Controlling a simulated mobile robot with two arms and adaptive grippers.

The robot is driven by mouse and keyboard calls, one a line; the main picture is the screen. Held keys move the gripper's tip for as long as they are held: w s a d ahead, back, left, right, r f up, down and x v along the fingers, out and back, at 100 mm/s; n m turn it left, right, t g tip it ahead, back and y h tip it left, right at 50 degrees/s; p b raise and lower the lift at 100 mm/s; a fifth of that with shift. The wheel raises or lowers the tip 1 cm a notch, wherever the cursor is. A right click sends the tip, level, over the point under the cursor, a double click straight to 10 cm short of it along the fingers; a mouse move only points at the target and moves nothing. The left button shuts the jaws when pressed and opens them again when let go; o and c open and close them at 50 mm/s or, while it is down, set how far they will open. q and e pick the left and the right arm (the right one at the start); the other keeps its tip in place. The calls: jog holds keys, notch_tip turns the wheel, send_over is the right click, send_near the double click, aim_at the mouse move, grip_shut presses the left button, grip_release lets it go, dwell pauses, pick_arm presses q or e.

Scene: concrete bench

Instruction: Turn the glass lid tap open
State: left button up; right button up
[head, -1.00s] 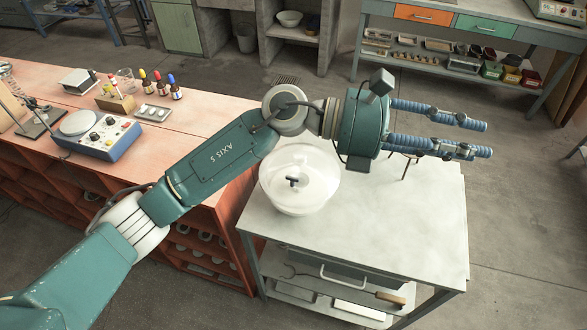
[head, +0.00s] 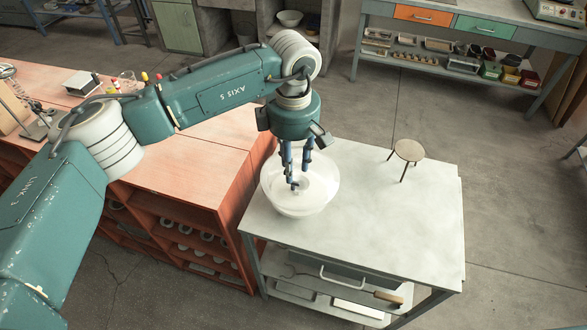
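The glass vessel with its lid (head: 322,188) is a round, clear bowl-like shape on the left part of the pale bench top. A small dark tap (head: 295,184) shows at the middle of the lid. My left gripper (head: 298,171) points down over the lid from behind, with its blue fingers close to the tap. A gap shows between the fingers, so it looks open. The fingertips partly hide the tap, and I cannot tell whether they touch it. My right gripper is out of view.
The pale bench top (head: 390,225) is mostly clear to the right. A small tripod stand (head: 408,151) stands at its back right. An orange wooden bench (head: 195,165) adjoins on the left, with bottles and equipment partly behind my arm.

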aim_at(293, 185)
pick_arm(q)
jog(key=shift+f+p, duration=0.5)
jog(key=shift+f, duration=1.55)
grip_shut()
